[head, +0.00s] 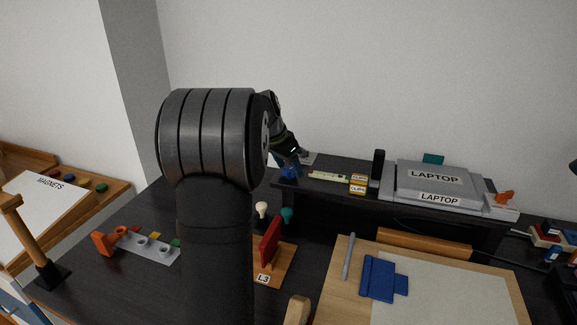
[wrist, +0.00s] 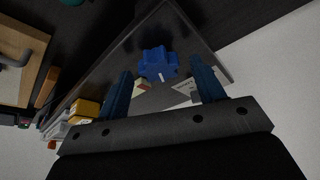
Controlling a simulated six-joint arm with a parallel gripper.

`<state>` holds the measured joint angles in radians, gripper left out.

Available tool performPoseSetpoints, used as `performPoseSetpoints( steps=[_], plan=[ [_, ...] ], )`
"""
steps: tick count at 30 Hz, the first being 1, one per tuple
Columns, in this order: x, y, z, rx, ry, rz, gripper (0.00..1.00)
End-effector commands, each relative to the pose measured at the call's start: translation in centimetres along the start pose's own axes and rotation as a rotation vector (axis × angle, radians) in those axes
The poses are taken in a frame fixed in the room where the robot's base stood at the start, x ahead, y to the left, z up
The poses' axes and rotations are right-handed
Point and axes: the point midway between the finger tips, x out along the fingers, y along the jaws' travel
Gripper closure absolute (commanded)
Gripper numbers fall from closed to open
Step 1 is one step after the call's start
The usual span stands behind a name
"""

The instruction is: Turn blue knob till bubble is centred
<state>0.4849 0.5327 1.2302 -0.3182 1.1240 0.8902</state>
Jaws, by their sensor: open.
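The blue knob (head: 291,171) is at the left end of the dark raised shelf in the head view. In the wrist view the blue knob (wrist: 158,62) is lobed, with a small white mark on its near side. My gripper (wrist: 161,68) is open, its two blue fingers apart on either side of the knob in the picture; I cannot tell whether they touch it. In the head view my gripper (head: 292,155) is just above the knob, partly hidden by my arm. A pale yellow-green level vial (head: 328,176) lies right of the knob. Its bubble is too small to make out.
Yellow clip boxes (head: 358,184), a black upright block (head: 378,161) and a grey laptop (head: 432,182) stand farther right on the shelf. A red-and-wood stand (head: 270,250) and a board with a blue clip (head: 383,278) are below. A white wall rises behind.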

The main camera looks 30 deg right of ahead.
Motion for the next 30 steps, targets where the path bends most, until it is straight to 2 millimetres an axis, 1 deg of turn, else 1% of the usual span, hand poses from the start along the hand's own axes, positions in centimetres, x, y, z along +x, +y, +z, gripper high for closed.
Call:
performPoseSetpoints(
  steps=[3,9,10,14,15,16,17,23,30],
  plan=[
    [0.36,0.02,0.01,0.000,0.000,0.000,0.38],
    [0.37,0.02,0.01,0.000,0.000,0.000,0.38],
    [0.37,0.02,0.01,0.000,0.000,0.000,0.40],
    [0.35,0.02,0.01,0.000,0.000,0.000,0.65],
    [0.35,0.02,0.01,0.000,0.000,0.000,0.73],
    [0.34,0.02,0.01,0.000,0.000,0.000,0.79],
    [0.34,0.02,0.01,0.000,0.000,0.000,0.83],
    [0.33,-0.01,0.00,0.009,0.000,0.004,0.82],
    [0.36,-0.07,0.01,0.092,0.000,0.039,0.82]
  ],
)
